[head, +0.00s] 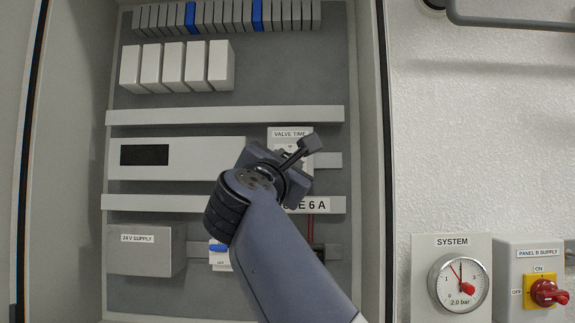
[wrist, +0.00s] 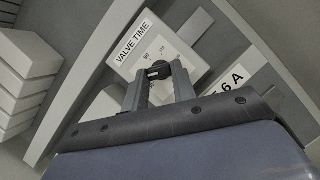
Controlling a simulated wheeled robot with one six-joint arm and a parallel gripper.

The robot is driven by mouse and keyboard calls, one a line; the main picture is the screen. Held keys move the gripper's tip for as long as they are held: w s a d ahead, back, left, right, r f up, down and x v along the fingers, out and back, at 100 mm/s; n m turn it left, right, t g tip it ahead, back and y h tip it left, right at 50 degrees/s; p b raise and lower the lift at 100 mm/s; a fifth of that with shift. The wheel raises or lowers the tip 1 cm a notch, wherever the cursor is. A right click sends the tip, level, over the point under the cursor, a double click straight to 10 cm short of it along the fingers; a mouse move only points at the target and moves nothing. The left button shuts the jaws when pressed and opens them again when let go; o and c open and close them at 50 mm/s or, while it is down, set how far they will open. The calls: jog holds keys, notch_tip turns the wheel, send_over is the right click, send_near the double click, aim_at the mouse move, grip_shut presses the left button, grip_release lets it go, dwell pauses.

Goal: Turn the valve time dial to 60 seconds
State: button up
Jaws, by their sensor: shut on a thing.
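The valve time module (head: 276,133) is a light box with a "VALVE TIME" label, on the middle rail of the open cabinet. In the head view my arm and gripper (head: 300,150) cover most of its face. In the wrist view the module (wrist: 178,34) shows a scale with printed numbers, partly hidden and too small to read surely. The dark round dial (wrist: 158,70) sits between the fingertips of my gripper (wrist: 159,75). The gripper is shut on the dial. The dial's pointer cannot be made out.
A "24 V SUPPLY" box (head: 146,252) and a blue-toggled breaker (head: 219,252) sit below. White relays (head: 177,66) stand above left. Right of the cabinet are a pressure gauge (head: 458,284) and a red rotary switch (head: 548,293). A fuse label (wrist: 226,78) lies near my gripper.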

jog(key=shift+m, duration=0.7)
jog(key=shift+r+g+h, duration=0.1)
jog(key=shift+g+h, duration=0.2)
jog(key=o, duration=1)
jog(key=b+v, duration=0.4)
jog(key=v, duration=0.7)
jog(key=shift+w, duration=0.1)
